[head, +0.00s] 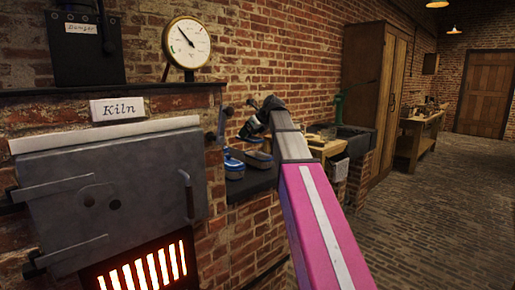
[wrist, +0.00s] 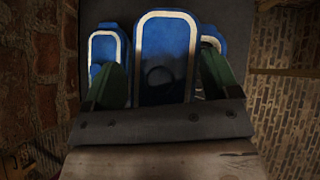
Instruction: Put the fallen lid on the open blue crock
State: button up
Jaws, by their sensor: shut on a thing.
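My gripper (wrist: 162,80) has a dark green finger on each side and is shut on a blue lid (wrist: 165,40) with a cream border. The lid fills the middle of the wrist view and hides much of what lies beyond. In the head view my gripper (head: 250,130) is above a dark ledge, with blue showing at it. Below it on the ledge are a blue crock (head: 233,166) and a second crock (head: 259,160) with a paler top. In the wrist view blue cream-rimmed shapes show at left (wrist: 106,45) and right (wrist: 214,37), partly hidden. I cannot tell which crock is open.
The dark ledge (head: 250,186) runs along the brick wall. A kiln (head: 120,185) with a glowing grate stands at left, a handle near the ledge. A dark sink (head: 352,138) with a green pump (head: 339,103) is farther right. The floor at right is clear.

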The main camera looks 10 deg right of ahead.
jog(key=shift+w+d+f, duration=0.5)
jog(key=shift+d+f, duration=0.2)
jog(key=shift+f, duration=0.5)
jog(key=shift+w+d+f, duration=0.55)
jog(key=shift+d+f, duration=0.15)
jog(key=shift+f, duration=0.45)
jog(key=shift+w+d+f, duration=0.5)
jog(key=shift+d+f, duration=0.2)
jog(key=shift+f, duration=0.5)
jog(key=shift+f, duration=0.5)
jog(key=o, duration=0.9)
jog(key=shift+r, duration=0.15)
jog(key=shift+r, duration=0.25)
jog(key=v, duration=1.2)
jog(key=shift+r, duration=0.15)
